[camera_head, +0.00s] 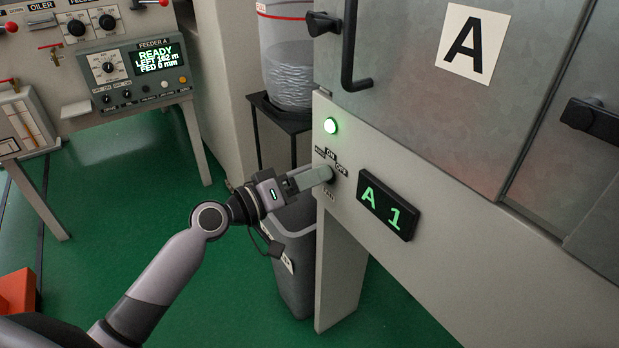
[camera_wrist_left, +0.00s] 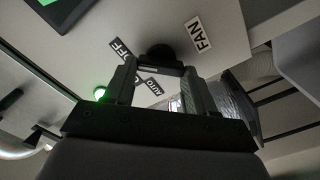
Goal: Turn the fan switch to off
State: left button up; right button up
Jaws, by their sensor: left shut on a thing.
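The fan switch is a dark round knob on the grey panel, showing in the left wrist view (camera_wrist_left: 160,54). In the head view the fingers of my left gripper (camera_head: 318,179) mostly cover it. My left gripper, also in the left wrist view (camera_wrist_left: 158,85), is shut on the knob, one finger on each side. The FAN label (camera_wrist_left: 198,33) is on the panel beside the knob. Which label the knob points to cannot be told. My right gripper is not in view.
A lit green lamp (camera_head: 330,126) is above the switch. A dark A 1 display (camera_head: 388,205) is close to its right. A grey bin (camera_head: 294,262) stands below my left gripper, beside the panel's leg. A feeder panel (camera_head: 130,70) stands at the left.

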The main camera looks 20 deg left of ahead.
pick_arm(q)
jog(key=o, duration=1)
jog(key=shift+o, duration=0.2)
jog(key=b+v, duration=0.1)
jog(key=v, duration=0.6)
jog(key=shift+s+a, duration=0.1)
jog(key=shift+a, duration=0.05)
